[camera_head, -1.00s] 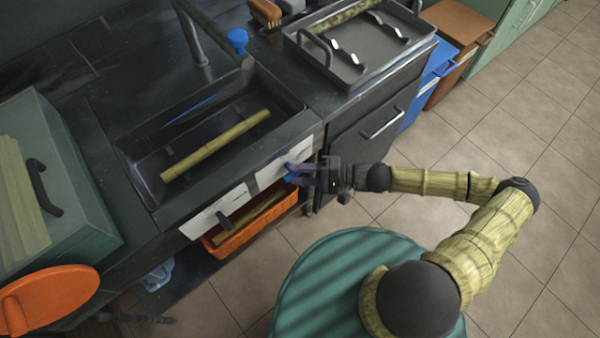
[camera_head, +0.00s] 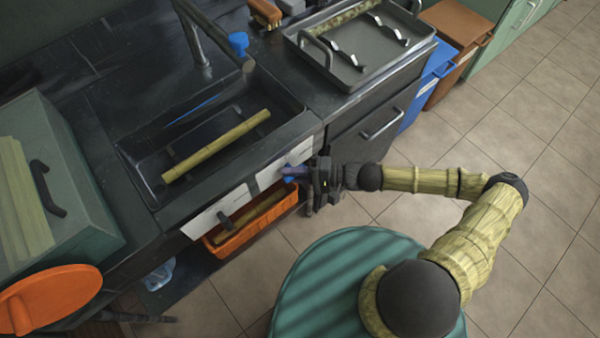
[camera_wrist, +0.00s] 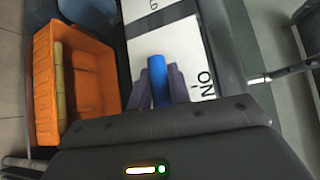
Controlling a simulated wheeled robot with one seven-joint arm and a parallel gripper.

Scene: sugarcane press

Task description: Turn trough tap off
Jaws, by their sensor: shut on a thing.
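The trough (camera_head: 150,185) is a dark sink set in the counter, with a green-yellow cane stalk (camera_head: 215,147) lying in it. A blue tap handle (camera_wrist: 157,78) is at the white lettered panel (camera_wrist: 185,50) on the trough's front. In the wrist view my gripper (camera_wrist: 158,88) has its two purple-grey fingers shut on this handle, one on each side. In the head view my gripper (camera_head: 298,174) is at the right end of the white panel and partly hides the handle.
An orange bin (camera_head: 235,241) holding a cane stalk stands below the panel. A faucet (camera_head: 200,40) with a blue knob (camera_head: 238,44) rises behind the trough. A metal tray (camera_head: 350,68) is on the counter at the right. The tiled floor at the right is clear.

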